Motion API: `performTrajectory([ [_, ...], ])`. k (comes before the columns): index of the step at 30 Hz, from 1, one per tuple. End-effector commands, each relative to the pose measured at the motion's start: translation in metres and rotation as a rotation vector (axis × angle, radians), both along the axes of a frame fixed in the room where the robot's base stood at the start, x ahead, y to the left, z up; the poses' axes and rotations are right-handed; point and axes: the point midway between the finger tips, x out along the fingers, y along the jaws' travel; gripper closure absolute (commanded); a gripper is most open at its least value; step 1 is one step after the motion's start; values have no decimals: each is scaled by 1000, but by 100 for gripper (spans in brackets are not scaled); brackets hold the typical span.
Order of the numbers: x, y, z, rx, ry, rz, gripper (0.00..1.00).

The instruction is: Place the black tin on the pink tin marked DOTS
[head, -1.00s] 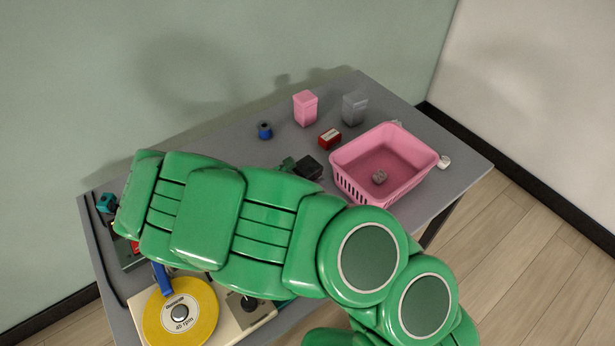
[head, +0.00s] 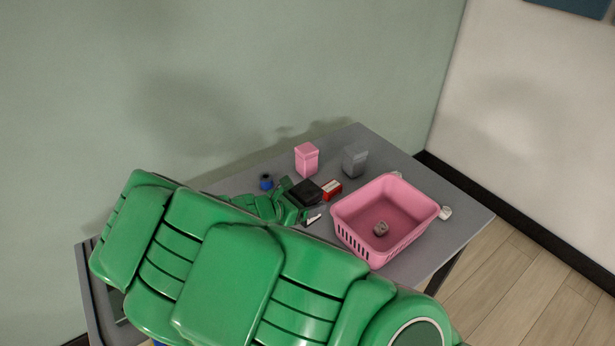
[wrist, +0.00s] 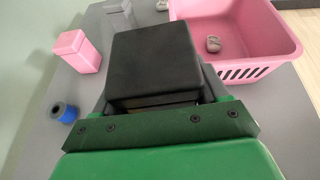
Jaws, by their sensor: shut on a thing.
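The black tin (head: 305,192) is held in my gripper (head: 294,203), with its lid facing up. It fills the middle of the wrist view (wrist: 152,62), where my gripper (wrist: 155,105) is shut around it. The pink tin (head: 307,160) stands upright on the table behind the black tin. In the wrist view the pink tin (wrist: 76,52) is to the left of the black tin, apart from it. Its top is bare, and no marking can be read on it. My arm covers the front left of the table.
A pink basket (head: 346,228) with a small grey object (head: 380,229) inside stands to the right. A grey tin (head: 355,162) stands right of the pink tin. A red box (head: 331,190) and a blue spool (head: 266,181) are close to my gripper.

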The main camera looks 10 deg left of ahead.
Motion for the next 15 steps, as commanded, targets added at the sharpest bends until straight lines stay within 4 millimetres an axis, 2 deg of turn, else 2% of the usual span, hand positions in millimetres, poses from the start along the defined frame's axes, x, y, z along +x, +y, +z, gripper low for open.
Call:
performTrajectory([
  [5, 31, 17, 15, 8, 11, 0, 69],
  [9, 62, 27, 36, 7, 14, -6, 69],
  [15, 107, 28, 73, 5, 10, -33, 69],
])
